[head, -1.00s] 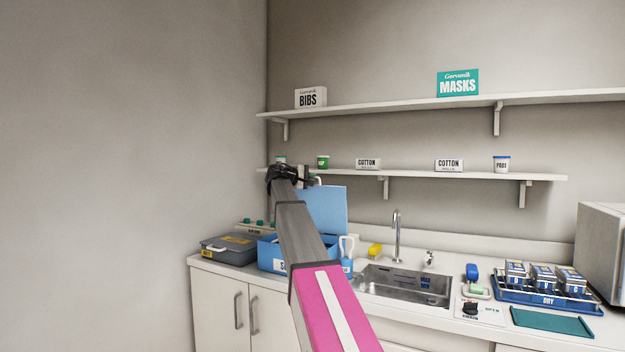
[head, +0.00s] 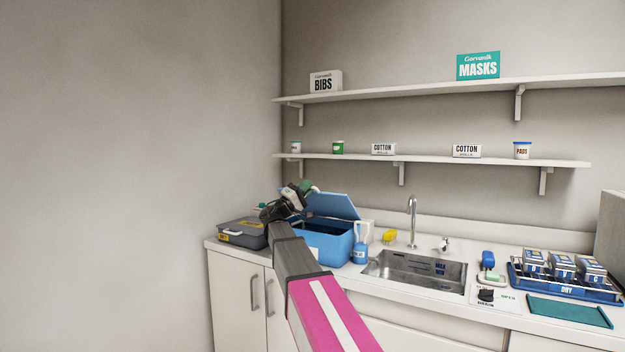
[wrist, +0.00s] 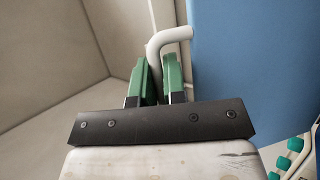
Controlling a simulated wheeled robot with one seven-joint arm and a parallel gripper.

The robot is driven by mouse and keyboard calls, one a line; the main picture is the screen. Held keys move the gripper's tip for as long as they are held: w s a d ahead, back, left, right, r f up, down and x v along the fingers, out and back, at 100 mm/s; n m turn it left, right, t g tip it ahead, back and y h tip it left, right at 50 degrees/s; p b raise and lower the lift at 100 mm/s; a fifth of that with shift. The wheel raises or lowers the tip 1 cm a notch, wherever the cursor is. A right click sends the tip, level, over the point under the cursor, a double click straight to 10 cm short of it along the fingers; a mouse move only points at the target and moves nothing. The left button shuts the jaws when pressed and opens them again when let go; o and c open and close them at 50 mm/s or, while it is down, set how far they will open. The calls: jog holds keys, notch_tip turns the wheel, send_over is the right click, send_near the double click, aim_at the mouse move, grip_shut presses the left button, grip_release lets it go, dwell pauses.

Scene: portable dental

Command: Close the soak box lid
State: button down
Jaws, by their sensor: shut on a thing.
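The blue soak box (head: 330,245) stands on the counter left of the sink. Its blue lid (head: 335,206) is partly lowered, tilted above the box, with a clear gap at the front. In the wrist view the lid (wrist: 250,60) fills the upper right, with a white bent handle (wrist: 172,37) beside it. My gripper (head: 308,188) is at the lid's left edge. In the wrist view the green fingers of my gripper (wrist: 159,78) are shut on the handle. My arm hides part of the box's front left.
A grey case (head: 242,234) stands close left of the box. A blue-labelled bottle (head: 360,250) stands at its right, then a yellow item (head: 389,237) and the sink (head: 415,270). A shelf (head: 440,160) with small containers runs above.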

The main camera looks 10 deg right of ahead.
jog(key=shift+s+a+f, duration=0.65)
jog(key=shift+f, duration=1.95)
jog(key=shift+s+a+f, duration=0.7)
jog(key=shift+f, duration=1.85)
jog(key=shift+s+a+f, duration=0.65)
jog(key=shift+f, duration=1.95)
jog(key=c, duration=1.5)
grip_release()
jog(key=shift+f, duration=0.1)
jog(key=v, duration=1)
jog(key=shift+a+f, duration=0.2)
jog(key=shift+a, duration=0.1)
